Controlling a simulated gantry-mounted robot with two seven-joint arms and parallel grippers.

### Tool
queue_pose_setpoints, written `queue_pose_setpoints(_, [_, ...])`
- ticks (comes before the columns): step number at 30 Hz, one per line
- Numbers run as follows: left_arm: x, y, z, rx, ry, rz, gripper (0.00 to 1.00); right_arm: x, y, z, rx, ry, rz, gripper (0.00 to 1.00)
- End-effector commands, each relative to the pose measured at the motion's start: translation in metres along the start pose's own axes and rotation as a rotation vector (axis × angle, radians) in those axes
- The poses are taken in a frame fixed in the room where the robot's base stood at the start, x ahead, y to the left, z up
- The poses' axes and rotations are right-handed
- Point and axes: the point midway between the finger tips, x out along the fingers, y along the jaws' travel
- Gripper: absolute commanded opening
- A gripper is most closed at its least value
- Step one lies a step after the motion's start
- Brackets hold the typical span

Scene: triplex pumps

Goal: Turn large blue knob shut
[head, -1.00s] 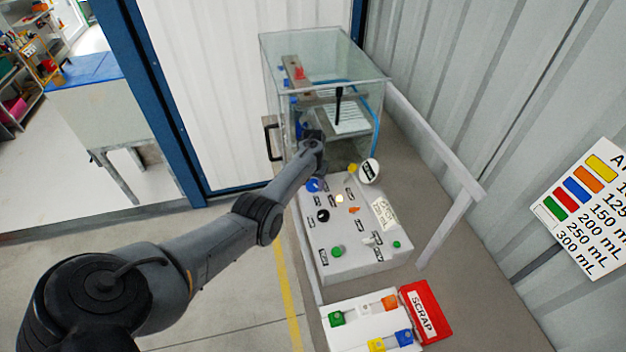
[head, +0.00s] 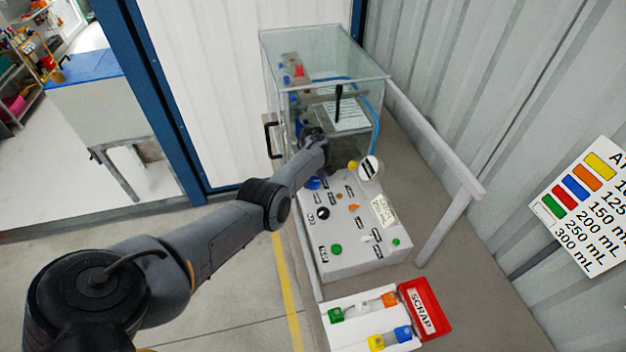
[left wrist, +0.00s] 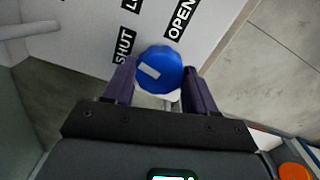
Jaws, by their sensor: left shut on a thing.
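The large blue knob (left wrist: 160,68) sits on the white panel between the two fingers of my left gripper (left wrist: 158,80) in the left wrist view. The fingers are shut on its sides. A pale mark on the knob's face lies slanted left of its centre. The SHUT label (left wrist: 124,46) is to the left and the OPEN label (left wrist: 181,18) to the upper right. In the head view, the blue knob (head: 313,183) shows partly beneath my left wrist at the panel's far left corner. My right gripper is out of view.
The white control panel (head: 350,262) carries several other knobs and buttons. A glass case (head: 322,50) stands behind it. A white tray with coloured parts and a red scrap bin (head: 427,306) lie in front. A grey rail (head: 443,230) runs on the right.

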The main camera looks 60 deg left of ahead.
Motion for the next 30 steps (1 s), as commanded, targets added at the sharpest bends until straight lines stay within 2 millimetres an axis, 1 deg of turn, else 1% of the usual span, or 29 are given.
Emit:
queue_pose_setpoints(6, [0.0005,0.0004,0.0002,-0.137,0.000,0.000,0.26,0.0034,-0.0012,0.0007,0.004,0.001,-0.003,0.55])
queue_pose_setpoints(12, [0.0000,0.0004,0.0001,-0.210,-0.001,0.001,0.26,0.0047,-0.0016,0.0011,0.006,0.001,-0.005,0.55])
queue_pose_setpoints(18, [-0.0002,0.0004,0.0001,-0.240,-0.001,0.001,0.26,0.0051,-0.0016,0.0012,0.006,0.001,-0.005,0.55])
queue_pose_setpoints(29, [-0.0002,0.0001,-0.0002,-0.245,0.000,0.000,0.26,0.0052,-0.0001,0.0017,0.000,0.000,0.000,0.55])
queue_pose_setpoints(30, [-0.0002,0.0001,-0.0002,-0.245,0.000,0.000,0.57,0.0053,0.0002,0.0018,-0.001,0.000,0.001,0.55])
